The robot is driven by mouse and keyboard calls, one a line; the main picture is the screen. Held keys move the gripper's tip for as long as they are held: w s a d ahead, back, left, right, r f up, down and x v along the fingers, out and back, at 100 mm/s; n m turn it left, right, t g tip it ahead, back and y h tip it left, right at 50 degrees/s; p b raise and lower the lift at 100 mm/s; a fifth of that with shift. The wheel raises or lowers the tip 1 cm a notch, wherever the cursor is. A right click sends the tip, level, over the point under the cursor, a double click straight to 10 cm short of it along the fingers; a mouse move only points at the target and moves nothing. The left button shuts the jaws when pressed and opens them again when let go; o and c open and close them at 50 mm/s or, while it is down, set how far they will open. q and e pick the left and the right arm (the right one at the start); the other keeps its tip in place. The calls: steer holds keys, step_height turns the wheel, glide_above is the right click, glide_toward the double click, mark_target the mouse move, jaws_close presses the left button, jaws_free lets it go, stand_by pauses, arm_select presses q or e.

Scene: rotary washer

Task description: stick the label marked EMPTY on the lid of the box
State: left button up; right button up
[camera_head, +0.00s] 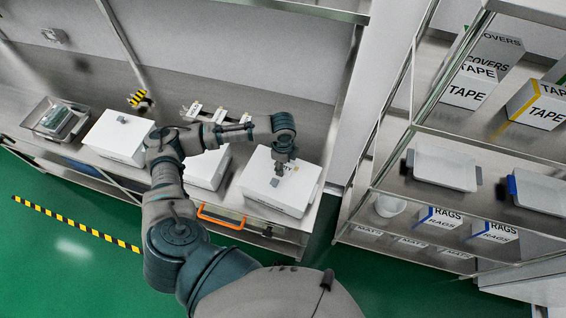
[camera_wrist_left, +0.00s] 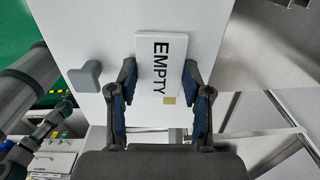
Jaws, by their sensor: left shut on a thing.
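My left gripper (camera_head: 283,163) is above the lid of the rightmost white box (camera_head: 268,200) on the bench. In the left wrist view the gripper (camera_wrist_left: 159,70) is shut on a white label marked EMPTY (camera_wrist_left: 152,62), its fingers at the label's two sides. The label (camera_head: 293,168) shows partly behind the fingers in the head view. The lid (camera_wrist_left: 75,25) lies behind the label, with a grey knob (camera_wrist_left: 85,77) beside it. I cannot tell whether the label touches the lid. My right gripper is not in view.
Two more white boxes, a left one (camera_head: 117,140) and a middle one (camera_head: 207,170), stand on the steel bench. White labels on a small rack (camera_head: 195,108) stand behind my arm. A metal tray (camera_head: 55,120) is far left. Shelves (camera_head: 440,130) with tape and rags boxes stand right.

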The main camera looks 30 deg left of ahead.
arm_select(q)
steer(key=shift+f, duration=0.15)
stand_by(0.6)
steer(key=o, duration=0.8)
steer(key=shift+o, duration=0.2)
step_height(320, 180, up, 12)
steer(key=shift+a+f, duration=0.1)
steer(key=shift+f, duration=0.05)
